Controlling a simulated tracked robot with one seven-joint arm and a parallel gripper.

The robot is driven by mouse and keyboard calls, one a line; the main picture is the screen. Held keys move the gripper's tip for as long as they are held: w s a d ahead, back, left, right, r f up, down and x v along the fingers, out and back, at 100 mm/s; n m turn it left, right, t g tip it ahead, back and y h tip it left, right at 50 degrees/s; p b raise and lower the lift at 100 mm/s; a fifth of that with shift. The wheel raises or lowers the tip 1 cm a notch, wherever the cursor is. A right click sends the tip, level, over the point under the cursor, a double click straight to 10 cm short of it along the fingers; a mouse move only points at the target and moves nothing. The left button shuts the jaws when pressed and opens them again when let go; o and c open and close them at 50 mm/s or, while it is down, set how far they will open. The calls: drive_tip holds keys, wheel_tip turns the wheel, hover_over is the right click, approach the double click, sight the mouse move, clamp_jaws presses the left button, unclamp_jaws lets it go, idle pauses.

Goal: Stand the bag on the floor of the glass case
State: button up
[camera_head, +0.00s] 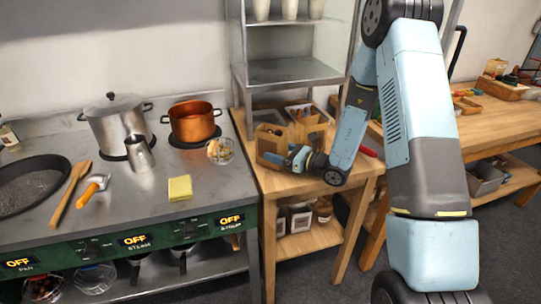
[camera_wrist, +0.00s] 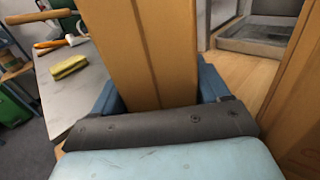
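A brown paper bag (camera_head: 270,141) is held upright between the fingers of my gripper (camera_head: 293,157), above or on the wooden table; I cannot tell whether its base touches. In the wrist view the bag (camera_wrist: 158,45) fills the middle, with a blue finger on each side of it. Its top and contents are not clear. The glass case (camera_head: 290,71) stands on legs at the back of the table, its metal floor above and behind the bag.
Other brown paper bags or boxes (camera_head: 310,124) stand right beside the held bag. White cups (camera_head: 290,9) stand on the case's upper shelf.

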drive_tip(key=c, duration=0.7)
drive_tip(key=shift+c, duration=0.2)
drive_tip(key=shift+r, duration=0.15)
